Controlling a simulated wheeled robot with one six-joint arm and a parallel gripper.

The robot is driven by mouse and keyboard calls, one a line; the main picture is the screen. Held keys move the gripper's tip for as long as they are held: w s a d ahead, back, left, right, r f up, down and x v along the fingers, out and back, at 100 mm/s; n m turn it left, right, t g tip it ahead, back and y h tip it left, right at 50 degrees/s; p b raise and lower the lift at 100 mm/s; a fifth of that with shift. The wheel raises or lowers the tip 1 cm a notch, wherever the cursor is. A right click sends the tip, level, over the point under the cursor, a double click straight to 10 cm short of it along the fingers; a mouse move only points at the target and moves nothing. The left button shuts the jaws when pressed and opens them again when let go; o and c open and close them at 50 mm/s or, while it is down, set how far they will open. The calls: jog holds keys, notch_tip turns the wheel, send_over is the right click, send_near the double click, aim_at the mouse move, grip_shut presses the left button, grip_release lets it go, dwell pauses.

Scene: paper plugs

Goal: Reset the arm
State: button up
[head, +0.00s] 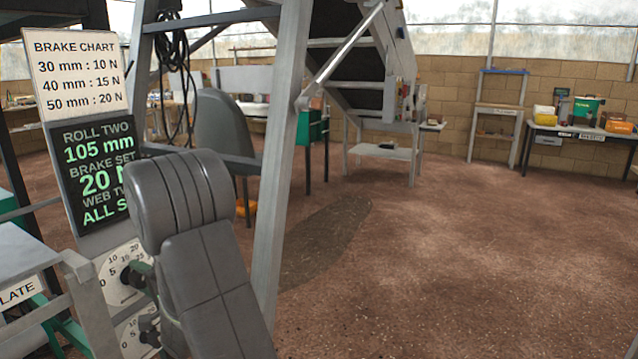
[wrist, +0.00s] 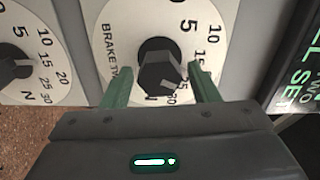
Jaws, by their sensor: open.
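My gripper (wrist: 159,70) is open, its two green fingers on either side of the black knob (wrist: 158,72) of the brake dial. Whether the fingers touch the knob I cannot tell. The dial's white face (wrist: 118,38) is lettered "BRAKE TW", the rest hidden. In the head view my grey arm reaches down to the dial panel at left, with a green finger (head: 141,274) beside the upper dial (head: 112,286). The knob's exact setting is hard to read.
A screen (head: 92,150) above the dials reads "ROLL TWO 105 mm, BRAKE SET 20", partly covered by my arm. A brake chart (head: 78,72) hangs above it. A second dial (wrist: 35,75) sits beside the gripped one. A grey frame post (head: 281,150) stands close right of my arm. Open floor (head: 450,270) lies right.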

jog(key=shift+d, duration=0.1)
dwell(0.3)
jog(key=p+v, duration=0.1)
jog(key=v, duration=1.3)
jog(key=b+x, duration=0.1)
jog(key=x, duration=1.3)
jog(key=shift+n, duration=0.3)
jog(key=n, duration=0.4)
jog(key=shift+r+b, duration=0.15)
jog(key=shift+b, duration=0.15)
jog(key=n, duration=0.5)
jog(key=shift+s+r, duration=0.15)
jog(key=shift+r, duration=0.05)
jog(key=n, duration=0.2)
jog(key=n+p, duration=0.1)
jog(key=n, duration=0.2)
jog(key=shift+s+a+r+p, duration=0.1)
jog(key=shift+s+a+p, duration=0.1)
jog(key=shift+p, duration=0.1)
jog(key=n+p, duration=0.1)
jog(key=n, duration=0.1)
jog(key=shift+n+p, duration=0.3)
jog(key=shift+n, duration=0.1)
jog(key=shift+s+n+p, duration=0.1)
jog(key=shift+n+p, duration=0.55)
jog(key=shift+n, duration=0.45)
